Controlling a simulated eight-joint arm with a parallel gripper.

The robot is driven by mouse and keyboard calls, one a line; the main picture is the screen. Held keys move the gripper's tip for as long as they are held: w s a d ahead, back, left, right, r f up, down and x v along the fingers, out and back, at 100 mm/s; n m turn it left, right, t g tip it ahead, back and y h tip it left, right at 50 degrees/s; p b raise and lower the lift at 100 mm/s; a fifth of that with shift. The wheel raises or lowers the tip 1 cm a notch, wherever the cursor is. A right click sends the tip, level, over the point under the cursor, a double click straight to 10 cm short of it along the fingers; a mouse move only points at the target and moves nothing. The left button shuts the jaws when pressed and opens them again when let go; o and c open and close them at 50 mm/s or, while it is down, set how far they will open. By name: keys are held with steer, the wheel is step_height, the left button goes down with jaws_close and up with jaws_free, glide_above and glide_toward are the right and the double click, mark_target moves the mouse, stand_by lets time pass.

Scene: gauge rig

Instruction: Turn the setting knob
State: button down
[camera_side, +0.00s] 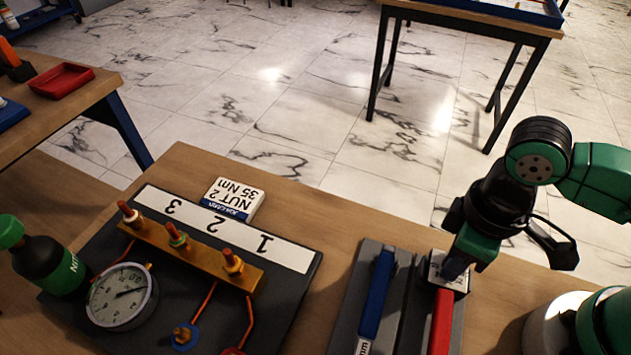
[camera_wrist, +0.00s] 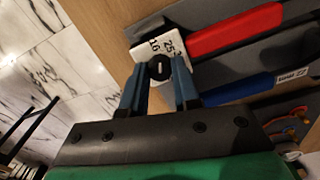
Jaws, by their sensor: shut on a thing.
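The setting knob (camera_wrist: 159,70) is a small round black knob with a pale mark, on a white number plate (camera_wrist: 145,48) at the end of the red-handled tool (camera_wrist: 237,31). The figures 16 and 25 show on the plate. My gripper (camera_wrist: 159,68) has its two blue fingers on either side of the knob, shut on it. In the side view my gripper (camera_side: 456,268) points down at the plate end of the red tool (camera_side: 440,318) and hides the knob. The knob's exact setting is too small to read.
A blue-handled tool (camera_side: 376,295) lies to the left on the grey holder. Further left are a black board with a brass manifold (camera_side: 190,252), a round gauge (camera_side: 122,296) and a green-capped bottle (camera_side: 48,262). A "NUT 2 35 Nm" card (camera_side: 233,200) lies behind the board.

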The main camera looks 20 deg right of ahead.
steer(key=m, duration=1.2)
steer(key=shift+m, duration=0.4)
stand_by(0.3)
steer(key=c, duration=0.6)
jaws_free()
steer(key=shift+r, duration=0.1)
steer(key=shift+r, duration=2.7)
